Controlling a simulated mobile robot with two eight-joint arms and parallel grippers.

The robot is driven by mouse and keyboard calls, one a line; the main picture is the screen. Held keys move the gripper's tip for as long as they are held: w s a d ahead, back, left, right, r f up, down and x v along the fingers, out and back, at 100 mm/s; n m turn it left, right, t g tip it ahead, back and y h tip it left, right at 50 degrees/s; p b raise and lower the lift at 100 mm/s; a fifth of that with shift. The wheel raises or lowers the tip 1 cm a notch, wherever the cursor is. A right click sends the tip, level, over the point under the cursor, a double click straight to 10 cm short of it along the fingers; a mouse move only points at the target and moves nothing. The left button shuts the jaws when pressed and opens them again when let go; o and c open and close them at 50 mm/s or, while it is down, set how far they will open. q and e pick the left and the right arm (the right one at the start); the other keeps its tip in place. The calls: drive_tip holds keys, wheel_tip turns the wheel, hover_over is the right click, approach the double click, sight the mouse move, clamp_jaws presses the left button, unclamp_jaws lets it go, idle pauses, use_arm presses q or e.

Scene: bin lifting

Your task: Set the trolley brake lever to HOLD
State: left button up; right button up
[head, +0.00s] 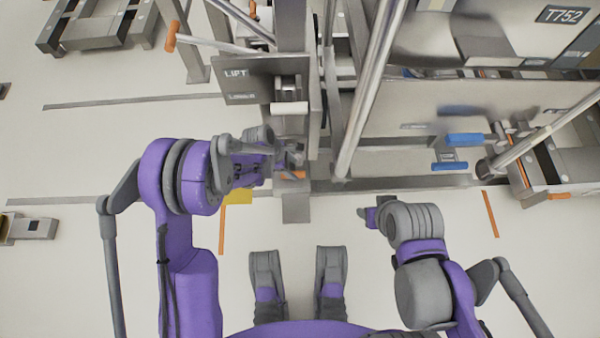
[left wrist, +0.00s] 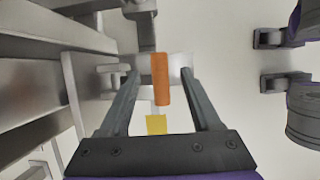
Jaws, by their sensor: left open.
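An orange lever handle (left wrist: 161,80) shows in the left wrist view, between the two fingers of my left gripper (left wrist: 161,71). The fingers are open, with a gap on each side of the handle. In the head view the orange handle (head: 293,175) is partly hidden by my left gripper (head: 290,157), low on the trolley frame's front. I cannot tell from the frames which setting the lever is at. My right gripper (head: 368,214) is right of the lever, over bare floor and away from the trolley; its fingers are too small to read.
A grey panel marked LIFT (head: 238,80) stands just above the left gripper. A long metal bar (head: 369,90) slants down right of it. A blue handle (head: 464,140) and a bin marked T752 (head: 500,40) are at the right. The floor in front is clear.

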sight(299, 173)
use_arm(q)
drive_tip(key=b+x, duration=0.1)
drive_tip(key=x, duration=0.6)
drive_tip(key=shift+b, duration=0.3)
drive_tip(key=shift+w, duration=0.1)
clamp_jaws()
idle(0.9)
